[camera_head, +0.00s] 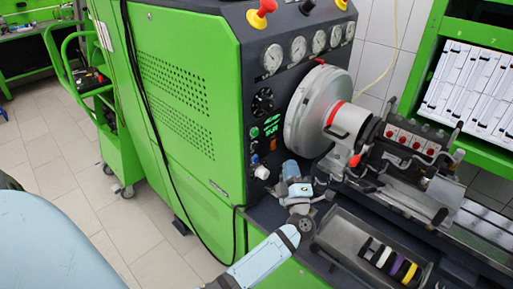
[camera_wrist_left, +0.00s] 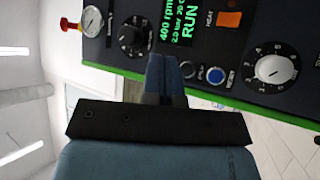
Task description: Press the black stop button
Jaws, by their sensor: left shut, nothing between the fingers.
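The green machine's dark control panel (camera_head: 258,116) shows in the head view, with a column of small buttons below a black knob (camera_head: 262,102). In the left wrist view, a small dark button (camera_wrist_left: 187,69), which looks like the black stop button, sits between my fingertips and a blue button (camera_wrist_left: 215,75). My left gripper (camera_wrist_left: 163,62) is shut and empty, its fingertips just left of the dark button and covering the panel there. I cannot tell whether they touch the panel. In the head view my left gripper (camera_head: 283,168) is beside the lower panel. My right gripper is out of view.
A lit display (camera_wrist_left: 178,22) reading RUN, an orange switch (camera_wrist_left: 229,19) and a white dial (camera_wrist_left: 272,69) surround the buttons. A large grey disc (camera_head: 308,110) and pump assembly (camera_head: 405,150) stand right of the panel. A tray (camera_head: 345,235) lies below.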

